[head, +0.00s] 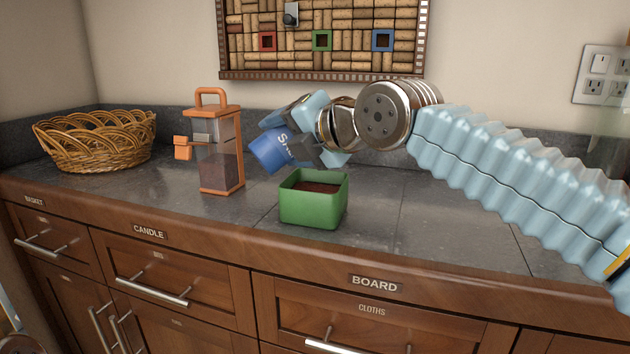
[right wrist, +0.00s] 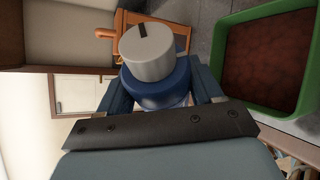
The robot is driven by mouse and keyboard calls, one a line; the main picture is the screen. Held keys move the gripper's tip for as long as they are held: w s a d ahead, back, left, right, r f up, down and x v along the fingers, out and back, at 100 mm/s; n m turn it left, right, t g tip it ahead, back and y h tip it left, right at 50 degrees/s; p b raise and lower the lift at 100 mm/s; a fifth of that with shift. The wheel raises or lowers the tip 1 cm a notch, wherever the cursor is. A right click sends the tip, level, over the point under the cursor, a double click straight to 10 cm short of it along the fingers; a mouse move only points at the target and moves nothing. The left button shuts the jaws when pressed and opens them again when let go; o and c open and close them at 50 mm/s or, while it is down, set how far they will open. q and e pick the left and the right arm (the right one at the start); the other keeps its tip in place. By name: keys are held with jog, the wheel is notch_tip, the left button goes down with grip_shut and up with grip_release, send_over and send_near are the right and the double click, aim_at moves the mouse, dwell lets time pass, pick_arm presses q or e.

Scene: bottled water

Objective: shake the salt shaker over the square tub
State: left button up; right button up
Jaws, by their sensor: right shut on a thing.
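The salt shaker (head: 271,153) is a blue cylinder with white lettering. In the right wrist view the shaker (right wrist: 148,58) shows its blue body and pale grey cap with a dark slot. My right gripper (head: 296,138) is shut on it and holds it tilted, above the counter, up and to the left of the square tub. The green square tub (head: 312,207) stands on the counter with dark brown contents; the tub also shows at the right of the right wrist view (right wrist: 232,70). My left gripper is not in view.
An orange-framed lantern-like container (head: 219,160) stands left of the tub. A wicker basket (head: 95,142) is at the far left. A cork board (head: 320,40) hangs on the wall behind. The grey counter (head: 440,225) is clear right of the tub.

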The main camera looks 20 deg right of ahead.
jog(key=shift+a+f+m+y+b, duration=0.1)
jog(key=shift+f+m+y+b, duration=0.45)
jog(key=shift+m+b, duration=0.45)
dwell(2.8)
jog(key=shift+a+f+m+y+b, duration=0.25)
jog(key=shift+m+y+b, duration=0.25)
jog(key=shift+b, duration=1.05)
dwell(0.9)
jog(key=shift+d+r+m+t+y+b, duration=0.1)
jog(key=shift+r+m+t+y+b, duration=0.2)
jog(key=shift+m+b, duration=0.25)
dwell(1.2)
